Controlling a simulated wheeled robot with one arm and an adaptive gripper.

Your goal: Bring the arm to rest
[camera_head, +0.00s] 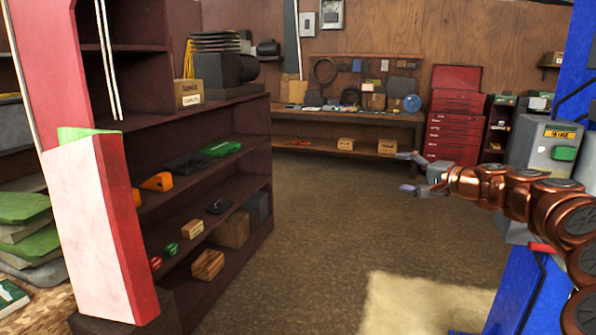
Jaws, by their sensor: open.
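My arm (515,190), with copper-coloured links, reaches in from the right edge and stretches leftward, roughly level. My gripper (402,172) is at its left end, with its two fingers spread apart and nothing between them. It hangs in the air over the brown floor, in front of the far workbench and the red tool chest in the picture. It touches nothing that I can see.
Dark red shelves (190,119) with small parts fill the left. A workbench (345,117) and red tool chest (455,130) stand at the back. A grey box with a green button (564,153) and blue frame (515,293) are close to the arm at right. The middle floor is clear.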

